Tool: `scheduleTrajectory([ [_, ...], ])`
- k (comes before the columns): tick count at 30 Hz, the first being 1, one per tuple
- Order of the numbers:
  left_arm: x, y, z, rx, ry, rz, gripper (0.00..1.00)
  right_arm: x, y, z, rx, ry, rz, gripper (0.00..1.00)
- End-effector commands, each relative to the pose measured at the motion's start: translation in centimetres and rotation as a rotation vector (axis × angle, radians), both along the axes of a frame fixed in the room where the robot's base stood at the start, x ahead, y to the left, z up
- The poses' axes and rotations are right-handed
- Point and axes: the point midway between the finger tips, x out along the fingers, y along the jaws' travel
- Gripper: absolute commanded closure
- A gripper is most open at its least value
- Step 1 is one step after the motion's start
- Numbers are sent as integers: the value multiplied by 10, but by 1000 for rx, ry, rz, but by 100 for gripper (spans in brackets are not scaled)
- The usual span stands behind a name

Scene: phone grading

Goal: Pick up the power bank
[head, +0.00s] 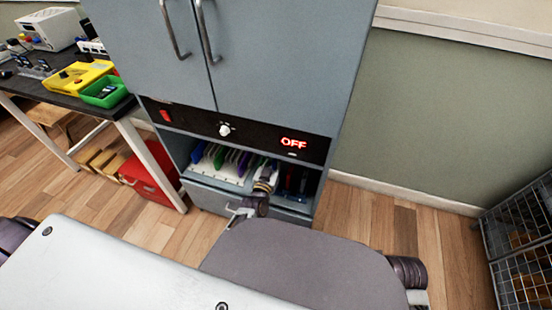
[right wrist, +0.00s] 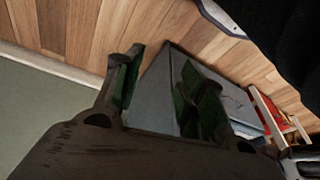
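I cannot single out the power bank; the open shelf (head: 236,181) under the control panel holds several coloured slim devices in a white rack at its left. Dark and blue items (head: 296,184) lie at the shelf's right, too small to name. One of my arm ends (head: 262,183) is at the shelf's front, between these two groups; I cannot tell which arm it is or whether its fingers are closed. In the right wrist view my right gripper (right wrist: 163,75) has its fingers apart, with nothing seen between them but the grey cabinet behind.
The grey cabinet (head: 285,60) has two shut doors above a panel reading OFF. A black-topped table (head: 60,85) with yellow and green bins stands left, a red box (head: 148,180) below it. A wire cage (head: 520,245) stands at right. Wooden floor between cabinet and cage is clear.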

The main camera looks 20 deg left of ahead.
Motion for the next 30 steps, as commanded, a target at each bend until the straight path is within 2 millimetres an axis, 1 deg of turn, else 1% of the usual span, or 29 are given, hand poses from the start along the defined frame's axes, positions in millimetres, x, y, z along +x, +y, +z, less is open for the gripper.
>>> scheduleTrajectory([
  [1, 0, 0, 7, 0, -2, 0, 100, -1, -1, -5, -5, 14, -1, 60],
  [12, 1, 0, 31, 1, -2, 0, 100, -5, -7, -39, -35, 76, -7, 60],
  [18, 1, 0, 40, 0, -2, 0, 100, -8, -11, -54, -49, 102, -9, 60],
  [24, 0, 0, 45, 0, -2, 0, 100, -11, -13, -63, -56, 117, -10, 60],
  [30, 0, 0, 47, 0, -2, 0, 100, -13, -14, -68, -59, 125, -10, 60],
])
